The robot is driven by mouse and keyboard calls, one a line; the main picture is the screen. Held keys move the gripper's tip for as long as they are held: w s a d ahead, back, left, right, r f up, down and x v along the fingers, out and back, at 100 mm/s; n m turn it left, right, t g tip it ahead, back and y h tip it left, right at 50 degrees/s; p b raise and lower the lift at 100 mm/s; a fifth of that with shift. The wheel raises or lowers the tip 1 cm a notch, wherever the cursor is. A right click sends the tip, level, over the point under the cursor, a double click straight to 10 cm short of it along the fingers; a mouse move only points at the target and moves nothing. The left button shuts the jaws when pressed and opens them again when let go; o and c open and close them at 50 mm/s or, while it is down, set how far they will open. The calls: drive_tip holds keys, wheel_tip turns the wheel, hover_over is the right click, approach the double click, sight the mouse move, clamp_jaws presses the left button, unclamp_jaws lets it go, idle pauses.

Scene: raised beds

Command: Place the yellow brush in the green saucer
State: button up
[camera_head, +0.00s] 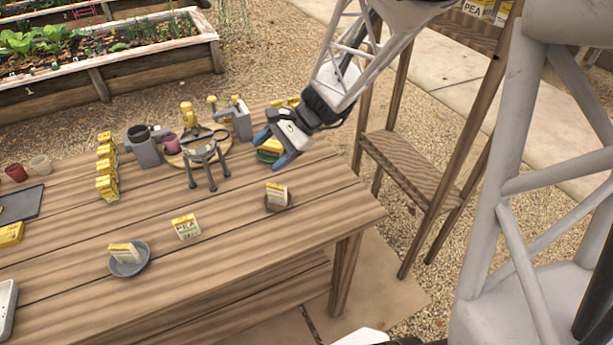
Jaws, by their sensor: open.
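My gripper (272,150) is at the far right of the table, its blue fingertips apart. Between the fingers is a yellow block-like thing (272,145), which looks like the yellow brush. Just below it a green rim (266,158) shows, which looks like the green saucer. The yellow thing seems to rest in or on the green one; the fingers partly hide both, so I cannot tell whether a finger touches it.
A seed packet stands in a grey saucer (140,268), another in a brown saucer (279,208), and one on bare wood (186,227). The front right tabletop is clear.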

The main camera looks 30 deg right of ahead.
drive_tip(key=s+r+n+h, duration=0.5)
drive_tip(key=s+n, duration=0.1)
drive_tip(key=s, duration=0.4)
drive_tip(key=s+r+n+t+h, duration=0.1)
drive_tip(key=s+r+n+h, duration=0.4)
drive_tip(key=s, duration=0.5)
drive_tip(key=shift+a+n, duration=0.35)
drive_tip(key=shift+n, duration=0.55)
drive_tip(key=shift+s, duration=0.1)
